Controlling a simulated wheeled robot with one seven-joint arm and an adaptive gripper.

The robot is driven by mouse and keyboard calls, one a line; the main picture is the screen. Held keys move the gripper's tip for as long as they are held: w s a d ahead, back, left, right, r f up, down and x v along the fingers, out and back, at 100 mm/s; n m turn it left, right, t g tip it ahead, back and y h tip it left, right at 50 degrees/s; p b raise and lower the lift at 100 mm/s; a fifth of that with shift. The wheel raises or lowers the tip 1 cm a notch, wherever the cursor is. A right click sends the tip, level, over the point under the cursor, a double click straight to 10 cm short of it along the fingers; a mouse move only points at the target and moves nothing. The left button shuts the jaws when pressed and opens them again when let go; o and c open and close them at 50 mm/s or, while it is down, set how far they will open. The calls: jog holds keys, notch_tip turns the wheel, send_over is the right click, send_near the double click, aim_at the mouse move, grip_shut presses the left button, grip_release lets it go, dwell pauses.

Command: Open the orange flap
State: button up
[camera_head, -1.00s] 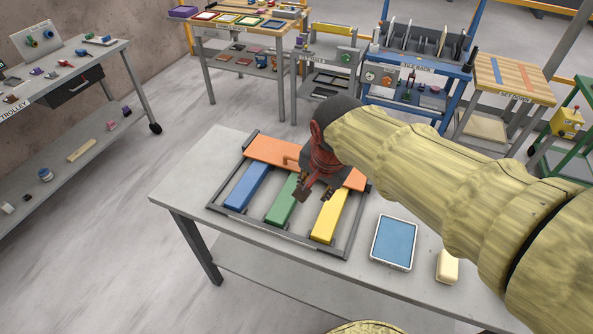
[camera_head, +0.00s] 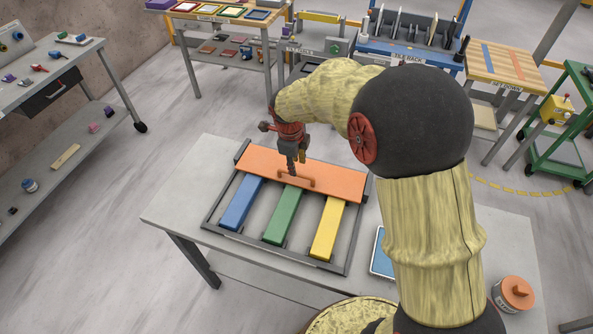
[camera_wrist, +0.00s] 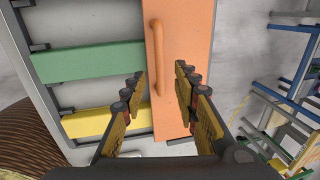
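The orange flap (camera_head: 326,177) lies closed along the far side of a dark frame (camera_head: 349,243) on the grey table. It has an orange bar handle (camera_head: 296,178) near its middle, which also shows in the wrist view (camera_wrist: 158,55). My gripper (camera_head: 291,171) points down over the flap, close to the handle. In the wrist view my gripper (camera_wrist: 160,82) has its two fingers apart, with the flap and the lower part of the handle between and beyond them. Nothing is held. Whether a finger touches the handle cannot be told.
Blue (camera_head: 241,203), green (camera_head: 284,214) and yellow (camera_head: 328,228) bars lie in the frame in front of the flap. A blue tray (camera_head: 381,255) is partly hidden by my arm. An orange-lidded jar (camera_head: 514,293) stands at right. The table's left end is clear.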

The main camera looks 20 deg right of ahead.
jog(key=f, duration=0.5)
jog(key=shift+w+d+b, duration=0.3)
jog(key=shift+w, duration=0.1)
jog(key=c, duration=0.3)
jog(key=c, duration=0.4)
grip_shut()
